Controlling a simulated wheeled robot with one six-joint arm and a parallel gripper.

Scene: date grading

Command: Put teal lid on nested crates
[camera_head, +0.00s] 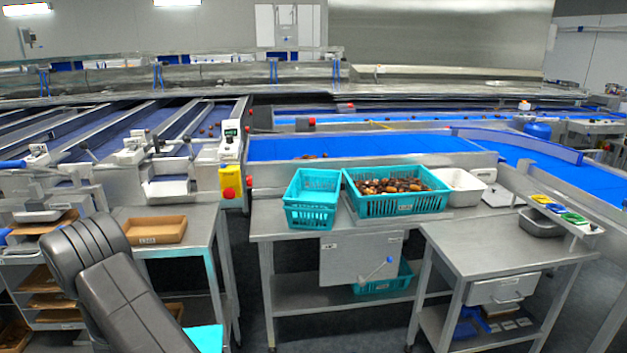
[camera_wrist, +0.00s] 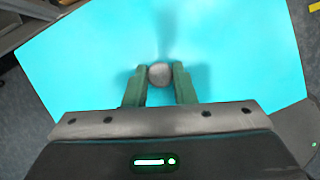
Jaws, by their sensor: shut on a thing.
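The teal lid (camera_wrist: 230,50) is a flat sheet that fills much of the wrist view. My gripper (camera_wrist: 160,78) is shut on the round grey knob (camera_wrist: 160,73) at the lid's middle. A corner of the lid (camera_head: 207,338) shows low in the head view, beside my arm, in front of the left bench. The nested teal crates (camera_head: 312,198) stand on the middle steel bench, one inside the other, open at the top. They look empty. The lid is well apart from them, to their lower left. My gripper is hidden in the head view.
A teal crate of dates (camera_head: 400,205) stands right beside the nested crates, with a white tub (camera_head: 462,187) beyond it. A cardboard tray (camera_head: 156,230) sits on the left bench. The right bench top (camera_head: 485,245) is mostly clear. A yellow box with a red button (camera_head: 230,182) rises behind the benches.

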